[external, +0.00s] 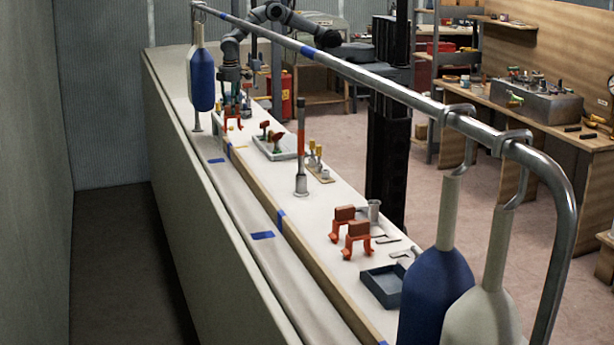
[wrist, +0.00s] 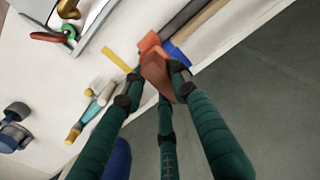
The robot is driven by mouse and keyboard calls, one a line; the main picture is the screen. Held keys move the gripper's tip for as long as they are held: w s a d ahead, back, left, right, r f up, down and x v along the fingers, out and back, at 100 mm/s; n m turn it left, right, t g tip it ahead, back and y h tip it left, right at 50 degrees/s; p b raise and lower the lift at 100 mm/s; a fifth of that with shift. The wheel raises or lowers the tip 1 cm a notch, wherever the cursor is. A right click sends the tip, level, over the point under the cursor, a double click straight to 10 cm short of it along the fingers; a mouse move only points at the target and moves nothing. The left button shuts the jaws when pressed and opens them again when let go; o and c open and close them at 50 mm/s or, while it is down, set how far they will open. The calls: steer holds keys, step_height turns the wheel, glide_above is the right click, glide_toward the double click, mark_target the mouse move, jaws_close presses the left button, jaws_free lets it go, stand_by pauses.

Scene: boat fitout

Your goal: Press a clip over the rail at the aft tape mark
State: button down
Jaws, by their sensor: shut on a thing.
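My gripper (external: 232,108) is at the far end of the deck in the external view. Its dark green fingers (wrist: 156,84) are shut on an orange-red clip (wrist: 155,72) in the wrist view; the clip also shows in the external view (external: 232,122). The clip is over the deck edge, where a dark strip and a wooden strip (wrist: 203,18) run. Blue tape (wrist: 178,54) shows right beside the clip. I cannot tell whether the clip touches the rail. Two more orange clips (external: 343,221) (external: 357,238) stand on the near deck.
A tray (external: 290,154) with clamps, a tool block (external: 321,176), an upright post (external: 301,150) and a dark blue tray (external: 381,287) stand on the deck. A metal rail (external: 370,78) runs overhead, with blue fenders (external: 202,80) (external: 435,290) hanging from it.

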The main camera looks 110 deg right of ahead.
step_height(320, 180, down, 10)
steer(key=b, duration=0.7)
stand_by(0.7)
steer(key=shift+s+f+b, duration=0.15)
steer(key=shift+f+b, duration=1.1)
steer(key=shift+b, duration=0.2)
stand_by(0.7)
steer(key=c, duration=1.8)
jaws_free()
steer(key=shift+o, duration=1.3)
steer(key=shift+w, duration=0.2)
steer(key=shift+o, duration=1.3)
step_height(320, 180, up, 12)
steer(key=shift+r, duration=0.1)
